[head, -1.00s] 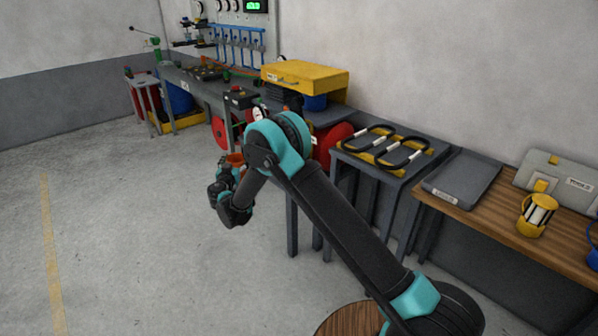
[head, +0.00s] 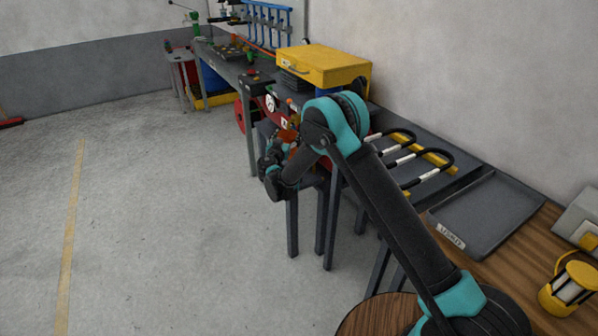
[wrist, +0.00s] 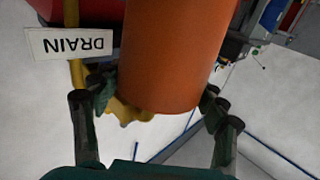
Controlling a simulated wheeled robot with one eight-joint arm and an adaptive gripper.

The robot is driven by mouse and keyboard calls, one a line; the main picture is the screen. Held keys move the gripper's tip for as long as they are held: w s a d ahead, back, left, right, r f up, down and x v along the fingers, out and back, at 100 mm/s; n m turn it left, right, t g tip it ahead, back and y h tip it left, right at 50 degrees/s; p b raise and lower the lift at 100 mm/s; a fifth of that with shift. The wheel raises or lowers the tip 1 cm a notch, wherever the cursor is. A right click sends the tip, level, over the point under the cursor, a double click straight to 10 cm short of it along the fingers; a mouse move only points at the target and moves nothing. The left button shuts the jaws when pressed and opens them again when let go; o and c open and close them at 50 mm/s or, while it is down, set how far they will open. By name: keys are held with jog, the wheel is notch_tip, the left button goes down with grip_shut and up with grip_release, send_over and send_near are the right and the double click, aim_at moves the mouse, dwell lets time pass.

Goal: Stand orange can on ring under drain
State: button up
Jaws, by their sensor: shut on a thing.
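The orange can (wrist: 172,50) fills the middle of the wrist view, between the fingers of my gripper (wrist: 155,115), which is shut on it. A white label reading DRAIN (wrist: 70,43) shows upside down left of the can in the wrist view, beside a yellow pipe-like part. A yellow lobed part (wrist: 130,112) shows behind the can's edge. I cannot make out the ring in either view.
A yellow case (head: 325,66) sits on the bench behind my arm. A grey table with black-handled loops (head: 425,165), a grey tray (head: 487,213) and a yellow lantern-like item (head: 570,288) lie to the right.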

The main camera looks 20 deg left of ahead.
jog(key=shift+w+d+f, duration=0.15)
jog(key=shift+w+f, duration=0.05)
jog(key=shift+f, duration=0.1)
notch_tip(320, 180, down, 9)
jog(key=shift+f, duration=0.2)
jog(key=shift+f, duration=0.1)
jog(key=o, duration=1.8)
jog(key=shift+c, duration=0.2)
jog(key=shift+s, duration=0.25)
jog(key=s+d, duration=0.1)
jog(key=s, duration=1)
jog(key=shift+s, duration=0.2)
